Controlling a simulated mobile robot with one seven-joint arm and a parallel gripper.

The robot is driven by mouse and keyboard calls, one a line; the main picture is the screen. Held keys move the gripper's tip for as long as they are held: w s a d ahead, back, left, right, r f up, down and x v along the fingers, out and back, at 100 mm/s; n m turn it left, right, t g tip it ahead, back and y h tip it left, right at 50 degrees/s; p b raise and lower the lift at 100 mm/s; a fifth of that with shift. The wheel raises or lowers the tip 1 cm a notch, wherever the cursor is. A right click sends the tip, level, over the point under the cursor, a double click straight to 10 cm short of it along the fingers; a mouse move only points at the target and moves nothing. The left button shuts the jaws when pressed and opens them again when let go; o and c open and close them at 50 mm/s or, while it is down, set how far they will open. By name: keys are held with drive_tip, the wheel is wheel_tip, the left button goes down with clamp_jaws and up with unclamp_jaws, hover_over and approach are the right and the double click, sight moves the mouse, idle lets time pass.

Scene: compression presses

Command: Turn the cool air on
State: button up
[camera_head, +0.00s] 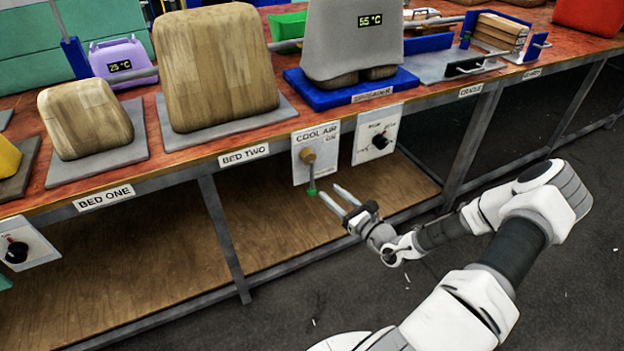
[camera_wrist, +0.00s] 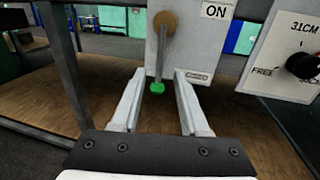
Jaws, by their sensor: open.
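The cool air panel (camera_head: 328,139) is a white plate on the bench front, labelled COOL AIR with ON at its upper right. A lever (camera_head: 311,180) hangs straight down from a brown round pivot (camera_head: 308,155) and ends in a green tip (camera_head: 311,191). My gripper (camera_head: 337,192) is open and empty, just in front of and to the right of the lever's lower end. In the wrist view the lever (camera_wrist: 160,62) and green tip (camera_wrist: 157,88) show between and beyond my open fingers (camera_wrist: 157,75). I cannot tell whether they touch.
A second panel with a black knob (camera_head: 380,141) is right of the cool air panel; its FREE mark shows in the wrist view (camera_wrist: 303,66). The bench edge (camera_head: 230,140) runs above. A wooden lower shelf (camera_head: 275,218) and bench legs (camera_head: 222,240) lie below.

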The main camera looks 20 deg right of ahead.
sight(313, 177)
drive_tip(key=b+x, duration=0.2)
drive_tip(key=x, duration=0.7)
drive_tip(key=shift+w+a, duration=0.1)
drive_tip(key=shift+w, duration=0.15)
clamp_jaws()
idle(1.0)
